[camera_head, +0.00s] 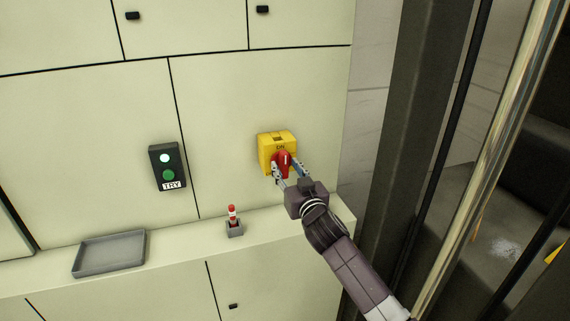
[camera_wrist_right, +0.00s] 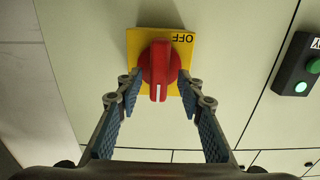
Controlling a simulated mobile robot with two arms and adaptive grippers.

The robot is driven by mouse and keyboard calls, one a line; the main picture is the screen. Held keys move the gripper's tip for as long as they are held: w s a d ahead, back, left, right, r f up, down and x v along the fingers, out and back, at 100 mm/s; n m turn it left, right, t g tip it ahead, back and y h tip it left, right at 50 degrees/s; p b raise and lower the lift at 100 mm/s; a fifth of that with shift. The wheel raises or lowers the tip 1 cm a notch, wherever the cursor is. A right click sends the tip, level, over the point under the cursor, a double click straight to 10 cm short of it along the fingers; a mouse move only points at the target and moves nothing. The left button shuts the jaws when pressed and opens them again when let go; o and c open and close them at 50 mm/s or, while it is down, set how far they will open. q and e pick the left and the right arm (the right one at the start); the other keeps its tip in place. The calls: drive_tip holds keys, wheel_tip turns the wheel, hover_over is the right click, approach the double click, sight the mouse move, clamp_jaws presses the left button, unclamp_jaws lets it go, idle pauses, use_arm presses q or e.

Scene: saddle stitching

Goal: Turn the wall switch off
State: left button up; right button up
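The wall switch is a yellow box (camera_head: 263,147) on the pale wall, with a red knob (camera_head: 285,159) on its front. In the head view "ON" is lettered above the knob, and the knob's white mark points up towards it. In the right wrist view the yellow plate (camera_wrist_right: 136,40) shows upside down, with "OFF" at its top right. The red knob (camera_wrist_right: 160,67) there has its white line pointing down. My right gripper (camera_wrist_right: 160,80) has one finger against each side of the knob. It also shows in the head view (camera_head: 285,170). My left gripper is out of view.
A dark box with green lights and a "TRY" label (camera_head: 173,186) is on the wall to the left. Below, a ledge holds a grey tray (camera_head: 108,254) and a small red-and-white lever (camera_head: 233,216). A dark post (camera_head: 392,130) and metal pole stand at the right.

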drive_tip(key=shift+w+a, duration=0.1)
drive_tip(key=shift+w, duration=0.45)
drive_tip(key=shift+c, duration=0.7)
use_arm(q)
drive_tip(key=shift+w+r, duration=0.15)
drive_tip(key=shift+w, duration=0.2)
use_arm(e)
clamp_jaws()
